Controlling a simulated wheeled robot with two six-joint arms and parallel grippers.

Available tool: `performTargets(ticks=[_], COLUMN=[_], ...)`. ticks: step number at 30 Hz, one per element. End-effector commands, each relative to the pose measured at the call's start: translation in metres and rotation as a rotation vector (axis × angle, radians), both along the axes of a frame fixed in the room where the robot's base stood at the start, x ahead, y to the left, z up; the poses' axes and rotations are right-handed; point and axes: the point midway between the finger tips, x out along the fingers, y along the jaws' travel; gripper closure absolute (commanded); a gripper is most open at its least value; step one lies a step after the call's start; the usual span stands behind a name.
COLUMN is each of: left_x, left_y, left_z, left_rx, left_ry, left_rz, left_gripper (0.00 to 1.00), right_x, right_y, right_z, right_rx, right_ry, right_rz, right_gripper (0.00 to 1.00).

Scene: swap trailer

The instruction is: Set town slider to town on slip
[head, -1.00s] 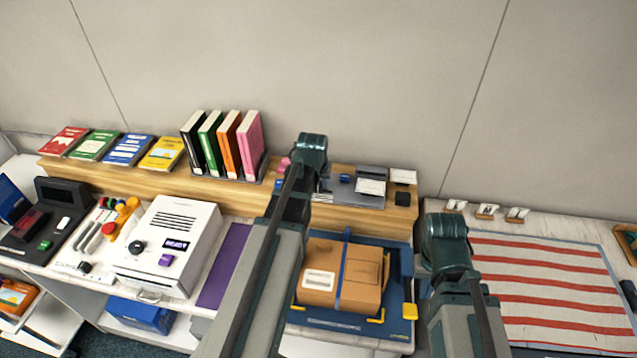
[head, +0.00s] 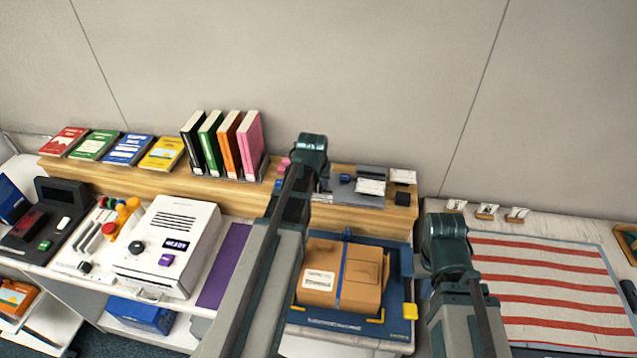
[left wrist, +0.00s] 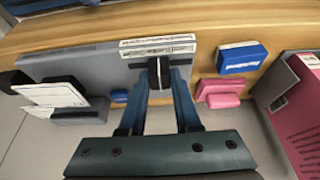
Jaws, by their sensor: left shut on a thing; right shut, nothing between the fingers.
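In the left wrist view, my left gripper (left wrist: 158,90) is shut on a small black slider knob (left wrist: 158,72). The knob is at the edge of a grey board (left wrist: 85,62), beside a white strip (left wrist: 158,47) whose print is too small to read. The grey board (head: 349,199) also shows on the shelf in the head view, where my left arm hides the gripper and knob. White cards (left wrist: 55,95) stand at the board. A parcel (head: 368,283) carries a white label (head: 320,281), unreadable. My right arm shows in the head view, but its fingertips do not.
A wooden shelf (head: 110,179) holds books and upright binders (head: 222,145). A pink block (left wrist: 222,97) and a blue block (left wrist: 242,58) are close to the gripper. A white machine (head: 175,235) stands left. A striped mat (head: 545,285) lies right.

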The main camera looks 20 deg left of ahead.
Motion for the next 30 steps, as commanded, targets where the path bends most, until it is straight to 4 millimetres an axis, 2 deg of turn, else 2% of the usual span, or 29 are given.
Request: performTargets(ticks=[9, 16, 17, 21, 22, 30], left_x=[-0.009, -0.009, -0.009, -0.009, -0.009, -0.009], left_y=[0.033, 0.034, 0.034, 0.034, 0.034, 0.033], left_z=[0.000, 0.000, 0.000, 0.000, 0.000, 0.000], left_rx=[0.000, 0.003, 0.003, 0.003, 0.003, 0.001], left_ry=[0.001, 0.001, 0.001, 0.001, 0.001, 0.000], left_rz=[0.003, 0.001, 0.001, 0.001, 0.001, 0.000], left_gripper=[1.00, 1.00, 0.67, 0.42, 0.38, 0.38], right_x=[0.000, 0.000, 0.000, 0.000, 0.000, 0.000], right_y=[0.000, 0.000, 0.000, 0.000, 0.000, 0.000], right_z=[0.000, 0.000, 0.000, 0.000, 0.000, 0.000], right_rx=[0.000, 0.000, 0.000, 0.000, 0.000, 0.000], right_ry=[0.000, 0.000, 0.000, 0.000, 0.000, 0.000], right_rz=[0.000, 0.000, 0.000, 0.000, 0.000, 0.000], right_gripper=[1.00, 1.00, 1.00, 1.00, 1.00, 1.00])
